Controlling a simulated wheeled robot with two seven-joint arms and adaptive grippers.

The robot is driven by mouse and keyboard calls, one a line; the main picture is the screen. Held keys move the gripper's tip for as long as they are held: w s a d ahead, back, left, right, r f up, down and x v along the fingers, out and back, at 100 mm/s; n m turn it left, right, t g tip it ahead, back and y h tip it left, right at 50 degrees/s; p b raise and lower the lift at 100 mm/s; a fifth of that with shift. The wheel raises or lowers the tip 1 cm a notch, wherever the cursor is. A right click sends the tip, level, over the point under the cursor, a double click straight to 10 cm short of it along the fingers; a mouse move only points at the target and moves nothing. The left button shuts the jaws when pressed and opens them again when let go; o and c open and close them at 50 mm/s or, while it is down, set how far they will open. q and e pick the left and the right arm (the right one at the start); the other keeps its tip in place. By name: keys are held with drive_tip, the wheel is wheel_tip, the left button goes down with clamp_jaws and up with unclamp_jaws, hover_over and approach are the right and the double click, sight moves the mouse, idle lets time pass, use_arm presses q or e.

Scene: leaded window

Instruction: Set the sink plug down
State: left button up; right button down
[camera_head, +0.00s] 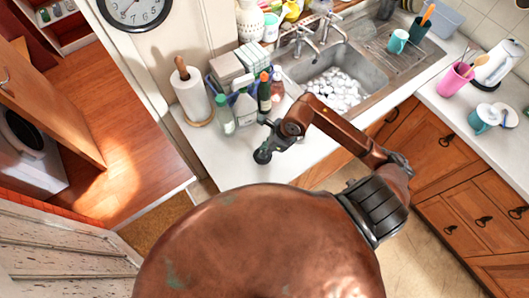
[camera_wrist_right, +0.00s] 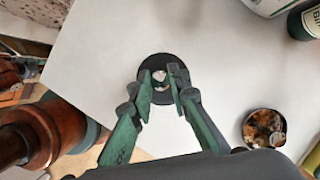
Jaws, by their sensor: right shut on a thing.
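The sink plug (camera_wrist_right: 152,100) is a black disc with a pale metal centre, seen below my right fingertips in the right wrist view. My right gripper (camera_wrist_right: 162,82) has green fingers closed on the middle of the plug. In the head view the plug (camera_head: 262,157) is a small dark disc at the end of my right gripper (camera_head: 268,147), over the white counter left of the sink. Whether the plug touches the counter is hard to tell. My left gripper is not in view.
The sink (camera_head: 335,80) holds white foam. Bottles, including a dark one (camera_head: 264,95), and a paper towel roll (camera_head: 190,92) stand behind my gripper. A small round dish (camera_wrist_right: 264,128) lies right of it in the wrist view.

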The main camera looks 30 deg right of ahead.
wheel_tip(320, 180, down, 2)
drive_tip(key=shift+s+f, duration=0.1)
drive_tip(key=shift+d+f, duration=0.1)
drive_tip(key=shift+f, duration=0.05)
drive_tip(key=shift+f, duration=0.1)
drive_tip(key=c, duration=1.8)
unclamp_jaws()
drive_tip(key=b+v, duration=0.1)
drive_tip(key=v, duration=1.1)
